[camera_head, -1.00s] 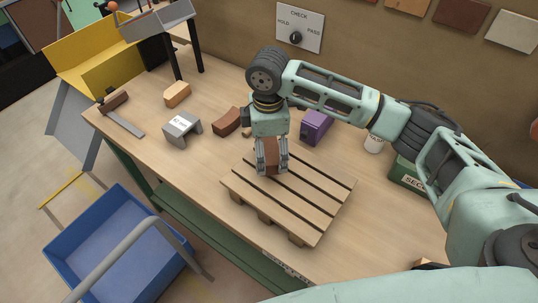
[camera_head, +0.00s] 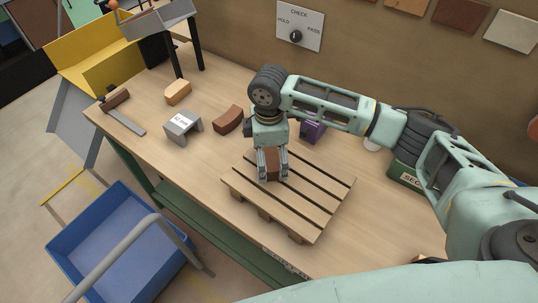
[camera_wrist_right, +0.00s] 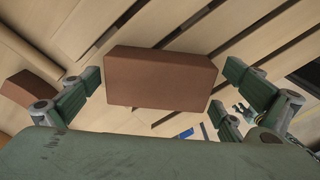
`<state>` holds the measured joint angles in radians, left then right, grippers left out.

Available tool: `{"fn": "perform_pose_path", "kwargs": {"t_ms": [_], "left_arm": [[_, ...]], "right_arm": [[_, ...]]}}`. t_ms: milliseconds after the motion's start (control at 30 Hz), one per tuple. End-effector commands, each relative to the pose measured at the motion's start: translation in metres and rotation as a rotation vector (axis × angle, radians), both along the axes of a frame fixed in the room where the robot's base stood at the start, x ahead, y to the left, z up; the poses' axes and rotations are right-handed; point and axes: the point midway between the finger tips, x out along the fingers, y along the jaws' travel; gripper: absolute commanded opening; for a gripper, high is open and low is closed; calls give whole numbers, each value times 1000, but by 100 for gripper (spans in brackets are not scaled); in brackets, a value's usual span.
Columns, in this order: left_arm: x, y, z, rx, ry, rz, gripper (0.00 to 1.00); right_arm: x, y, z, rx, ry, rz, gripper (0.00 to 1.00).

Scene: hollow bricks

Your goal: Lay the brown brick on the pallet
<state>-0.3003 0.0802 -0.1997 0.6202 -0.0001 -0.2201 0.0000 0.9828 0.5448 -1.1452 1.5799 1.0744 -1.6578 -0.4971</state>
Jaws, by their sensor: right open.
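The brown brick (camera_head: 272,166) is at the pallet's far left part, between the fingers of my right gripper (camera_head: 272,173). In the right wrist view the brick (camera_wrist_right: 160,78) lies over the pale slats, with a gap on each side between it and the open fingers. It appears to rest on the pallet; its underside is hidden. The wooden pallet (camera_head: 312,205) lies on the workbench with its slats bare elsewhere. My left gripper is not in view.
A curved brown brick (camera_head: 228,119), a grey U-shaped block (camera_head: 183,127), a tan brick (camera_head: 178,92) and a hammer (camera_head: 116,100) lie left of the pallet. A purple block (camera_head: 313,130) stands behind it. A blue bin (camera_head: 115,235) is below the bench.

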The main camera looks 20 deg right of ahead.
Motion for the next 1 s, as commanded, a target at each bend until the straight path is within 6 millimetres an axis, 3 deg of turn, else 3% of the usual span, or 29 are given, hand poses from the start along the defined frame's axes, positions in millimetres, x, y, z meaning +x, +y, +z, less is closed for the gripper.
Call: {"fn": "perform_pose_path", "kwargs": {"t_ms": [267, 800, 1000], "left_arm": [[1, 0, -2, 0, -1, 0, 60], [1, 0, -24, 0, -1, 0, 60], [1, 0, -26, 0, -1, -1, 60]], "right_arm": [[0, 0, 6, 1, -1, 1, 100], [1, 0, 106, 1, -2, -1, 100], [0, 0, 122, 1, 0, 0, 100]]}}
